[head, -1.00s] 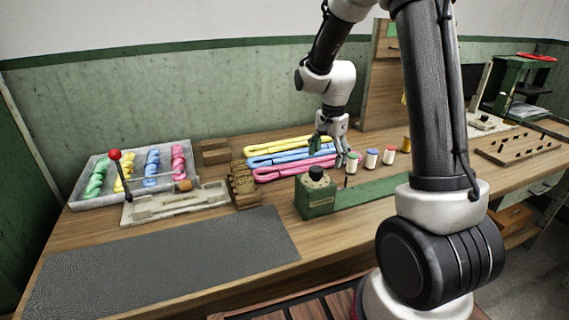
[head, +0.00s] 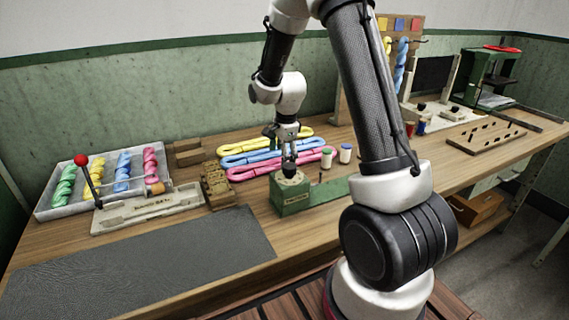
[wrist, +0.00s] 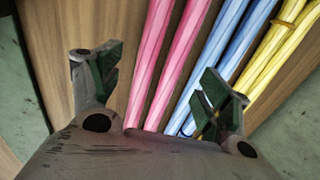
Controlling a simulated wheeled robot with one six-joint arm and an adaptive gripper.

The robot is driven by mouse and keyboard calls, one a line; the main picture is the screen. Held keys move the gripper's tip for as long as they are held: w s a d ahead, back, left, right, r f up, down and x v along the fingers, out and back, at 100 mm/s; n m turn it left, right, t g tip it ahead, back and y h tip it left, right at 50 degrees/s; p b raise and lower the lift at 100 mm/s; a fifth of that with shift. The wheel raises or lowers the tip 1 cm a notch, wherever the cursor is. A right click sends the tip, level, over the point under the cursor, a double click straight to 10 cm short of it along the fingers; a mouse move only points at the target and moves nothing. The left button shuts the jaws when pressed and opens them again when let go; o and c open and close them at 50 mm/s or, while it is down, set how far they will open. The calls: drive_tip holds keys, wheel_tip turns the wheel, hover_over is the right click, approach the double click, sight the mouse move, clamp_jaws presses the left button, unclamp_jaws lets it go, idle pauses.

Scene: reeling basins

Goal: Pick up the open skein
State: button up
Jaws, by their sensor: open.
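Three long, loosely laid skeins lie side by side on the bench: pink (head: 246,172), blue (head: 243,159) and yellow (head: 240,149). I cannot tell which one is meant by the open skein. My gripper (head: 286,152) hangs above their right part, pointing down, open and empty. In the wrist view my gripper (wrist: 148,68) has its fingers spread wide. The pink skein (wrist: 166,60) runs between them; the right finger overlaps the blue skein (wrist: 217,55). The yellow skein (wrist: 283,60) lies outside the right finger, with a tie around it. Height above the skeins is hard to judge.
A green block with a black knob (head: 291,190) stands close in front of the skeins. Small thread spools (head: 346,153) stand to the right. A wooden rack (head: 217,187) and a tray (head: 45,212) of twisted skeins are left. A grey mat (head: 140,262) is clear.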

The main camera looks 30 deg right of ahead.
drive_tip(key=shift+w+f, duration=0.25)
drive_tip(key=shift+f, duration=0.8)
drive_tip(key=shift+c, duration=0.4)
drive_tip(key=c, duration=1.1)
drive_tip(key=shift+o, duration=0.2)
